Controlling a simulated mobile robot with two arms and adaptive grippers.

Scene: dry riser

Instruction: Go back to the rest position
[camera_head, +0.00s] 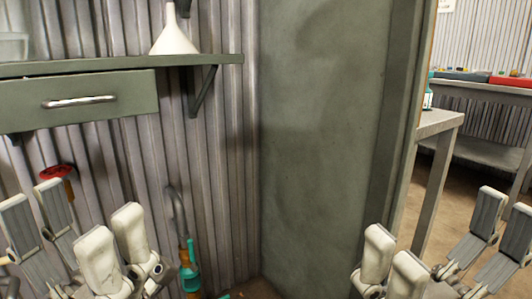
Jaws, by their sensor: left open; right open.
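My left gripper (77,232) shows at the lower left, its pale padded fingers spread apart with nothing between them. My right gripper (445,245) shows at the lower right, also open and empty. Both are raised in front of me, fingers pointing up in the picture, with their lower parts cut off by the bottom edge. Neither visibly holds anything.
A shelf (215,60) with a drawer (75,103) and a white funnel (174,36) is at the upper left. A red round handle (57,172) and a pipe with a teal fitting (189,277) stand behind the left gripper. A grey table (440,122) is beyond the opening.

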